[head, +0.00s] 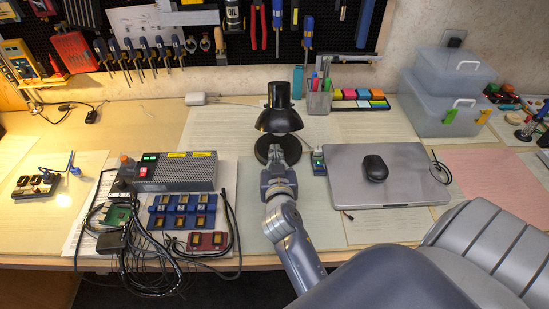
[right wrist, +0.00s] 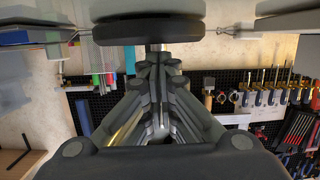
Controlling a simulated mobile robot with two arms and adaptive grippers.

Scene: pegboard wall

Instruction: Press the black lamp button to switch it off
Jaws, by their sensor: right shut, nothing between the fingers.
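The black desk lamp (head: 279,118) stands upright at the middle of the desk, its round shade over a round base (head: 262,149). My right gripper (head: 274,152) is shut and empty, in front of the lamp and overlapping its base in the head view. In the right wrist view the closed fingers (right wrist: 160,70) point towards a dark disc-shaped part of the lamp (right wrist: 148,28). I cannot make out the button; the gripper covers part of the base. I cannot tell if the fingertips touch the lamp. My left gripper is not in view.
A grey power box (head: 175,175) with wiring and blue and red modules lies to the left. A closed laptop (head: 405,185) with a black mouse (head: 375,168) is to the right. A pen holder (head: 319,97) stands behind. A small green-and-blue item (head: 318,162) is close right of the gripper.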

